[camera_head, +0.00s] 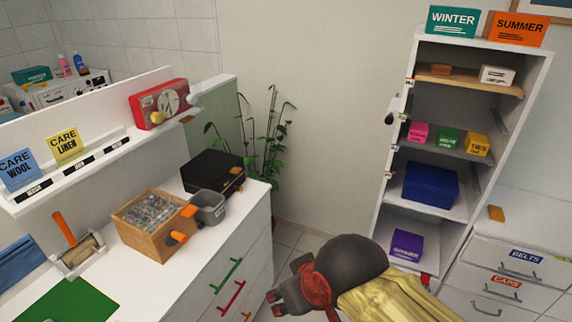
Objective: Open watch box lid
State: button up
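A black box (213,171), which looks like the watch box, stands on the white dresser top near its far right corner. Its lid appears to be down, and a small light-coloured detail shows on its front side. My gripper (275,303) is at the bottom middle, in front of the dresser and well apart from the box. It points to the left. Its grey fingers are small and seen from an angle, so I cannot tell whether they are open. No object shows in it.
A red device (158,103) sits on the ledge behind. A plant (271,140) stands behind the dresser. An open wardrobe (408,207) is at right.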

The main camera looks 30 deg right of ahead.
aim_at(211, 164)
jog(key=z, duration=0.2)
jog(key=i+l+u, duration=0.2)
jog(key=i+l, duration=0.4)
jog(key=i, duration=0.15)
